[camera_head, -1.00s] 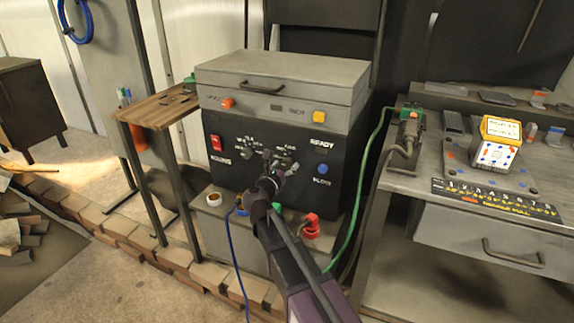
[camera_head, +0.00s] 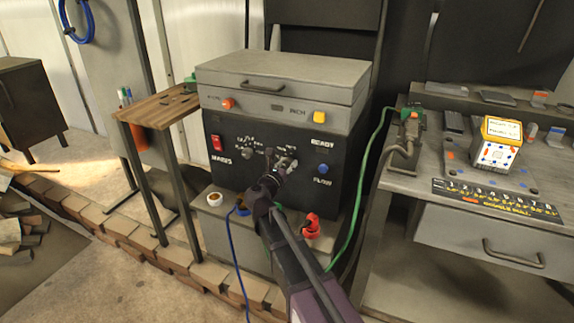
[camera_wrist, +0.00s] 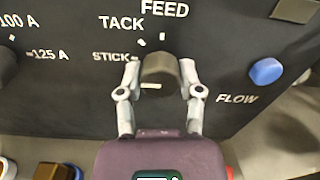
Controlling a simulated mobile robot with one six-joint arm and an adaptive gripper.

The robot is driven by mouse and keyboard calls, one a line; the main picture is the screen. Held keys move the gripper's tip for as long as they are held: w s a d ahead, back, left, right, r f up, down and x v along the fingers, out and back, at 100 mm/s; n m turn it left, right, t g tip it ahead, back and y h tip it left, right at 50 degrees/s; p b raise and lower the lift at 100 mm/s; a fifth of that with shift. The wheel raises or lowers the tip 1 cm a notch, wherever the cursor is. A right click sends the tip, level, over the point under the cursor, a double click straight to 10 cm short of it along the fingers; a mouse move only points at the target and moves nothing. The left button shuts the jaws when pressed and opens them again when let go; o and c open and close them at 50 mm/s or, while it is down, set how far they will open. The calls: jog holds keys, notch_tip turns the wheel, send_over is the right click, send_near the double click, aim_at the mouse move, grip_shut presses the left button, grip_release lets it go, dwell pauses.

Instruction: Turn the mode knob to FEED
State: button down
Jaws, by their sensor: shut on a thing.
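The dark mode knob (camera_wrist: 160,70) is on the black front panel (camera_wrist: 220,130). In the wrist view the labels STICK, TACK and FEED run around its upper left, with FEED straight above it. My gripper (camera_wrist: 160,75) is shut on the knob, one finger on each side. A small white mark shows low on the knob; I cannot tell for sure which label the knob points to. In the head view my gripper (camera_head: 283,163) is at the right-middle of the machine's panel and hides most of the knob.
A second knob (camera_head: 247,153) with amp labels is to the left. The blue FLOW button (camera_wrist: 266,71) is close on the right. A red switch (camera_head: 216,142) is at the panel's left. A green cable (camera_head: 362,180) hangs at the machine's right side.

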jog(key=shift+m, duration=0.3)
jog(key=m, duration=0.4)
jog(key=shift+w, duration=0.1)
jog(key=m, duration=0.4)
jog(key=shift+m, duration=0.3)
jog(key=m, duration=0.4)
jog(key=shift+m+p, duration=0.3)
jog(key=shift+r+m, duration=0.1)
jog(key=shift+m, duration=1.8)
jog(key=shift+c, duration=1.3)
grip_release()
